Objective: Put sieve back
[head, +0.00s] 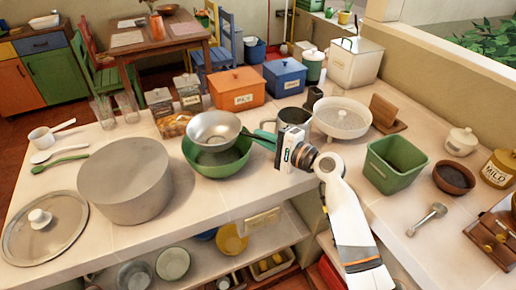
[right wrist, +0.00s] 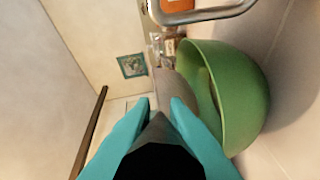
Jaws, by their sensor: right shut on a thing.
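The sieve (head: 213,126) is a round grey metal bowl. It is over the green bowl (head: 222,163) on the counter, and covers part of its opening. I cannot tell whether they touch. My right gripper (head: 262,137), with teal fingers, is to the right of the sieve and shut on its handle side; the grip itself is hard to make out. In the right wrist view, the teal fingertips (right wrist: 162,102) are close together beside a greyish part of the sieve (right wrist: 172,88), and the green bowl (right wrist: 245,95) is at right. My left gripper is out of view.
A large grey pot (head: 125,190) and a lid (head: 45,228) stand at left. Orange (head: 237,88) and blue (head: 285,77) boxes are behind. A white colander-like dish (head: 342,118) and a green square bin (head: 394,163) are to the right. Shelves hold bowls below.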

